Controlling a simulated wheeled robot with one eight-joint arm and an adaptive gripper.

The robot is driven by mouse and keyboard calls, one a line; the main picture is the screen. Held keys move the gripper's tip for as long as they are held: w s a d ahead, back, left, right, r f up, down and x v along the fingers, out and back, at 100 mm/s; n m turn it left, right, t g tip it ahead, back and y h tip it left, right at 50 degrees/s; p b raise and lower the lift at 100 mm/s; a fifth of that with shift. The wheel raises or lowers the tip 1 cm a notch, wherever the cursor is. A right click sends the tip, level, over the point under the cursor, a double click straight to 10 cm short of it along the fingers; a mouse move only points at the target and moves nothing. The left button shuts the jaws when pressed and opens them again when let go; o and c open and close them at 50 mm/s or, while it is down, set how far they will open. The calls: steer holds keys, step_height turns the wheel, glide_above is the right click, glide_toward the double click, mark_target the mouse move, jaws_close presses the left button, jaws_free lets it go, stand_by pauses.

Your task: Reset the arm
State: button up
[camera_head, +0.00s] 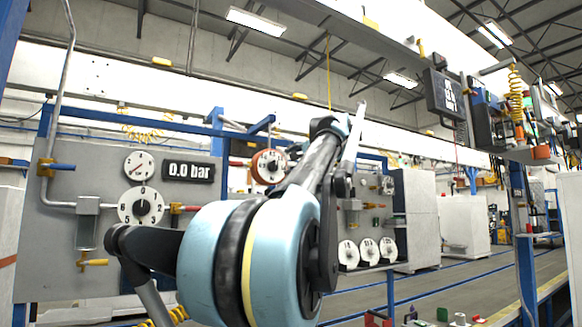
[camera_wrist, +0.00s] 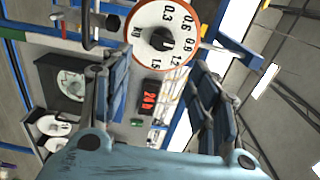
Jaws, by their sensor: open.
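My arm reaches up and away from the camera in the middle of the head view. Its far end is small there, and the fingers cannot be made out clearly. In the wrist view my gripper (camera_wrist: 158,72) is open, with its two dark blue fingers wide apart and nothing between them that they touch. Beyond the fingers is a round white dial with an orange rim (camera_wrist: 165,14); it also shows in the head view (camera_head: 269,166), left of the arm's far end.
A grey panel (camera_head: 75,240) at left carries gauges, a "0.0 bar" display (camera_head: 188,171), pipes and valves. Several white dials (camera_head: 368,250) sit right of my arm. A blue post (camera_head: 521,235) and overhead equipment stand at right.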

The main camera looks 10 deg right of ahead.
stand_by(0.5)
steer(key=s+a+f+n+g, duration=0.2)
steer(key=a+f+n+g, duration=0.1)
steer(key=f, duration=0.9)
steer(key=s+a+f+n+g+y, duration=0.1)
steer(key=s+a+f+n+g, duration=0.2)
steer(key=f, duration=0.9)
steer(key=s+a+f+n+g, duration=0.2)
steer(key=a+f+n+g, duration=0.15)
steer(key=f, duration=0.75)
steer(key=s+d+f+n+g+h, duration=0.1)
steer(key=s+f, duration=0.4)
steer(key=f, duration=0.6)
steer(key=s+d+f+n+g+h, duration=0.2)
steer(key=s+f, duration=0.4)
steer(key=f, duration=0.6)
steer(key=s+d+f+n+g+h, duration=0.2)
steer(key=s+f, duration=0.4)
steer(key=f, duration=0.6)
steer(key=shift+d+f+h, duration=0.2)
steer(key=shift+d+h, duration=0.15)
steer(key=shift+h, duration=0.45)
steer(key=shift+g, duration=0.25)
steer(key=shift+w+f, duration=0.2)
steer(key=shift+w, duration=0.2)
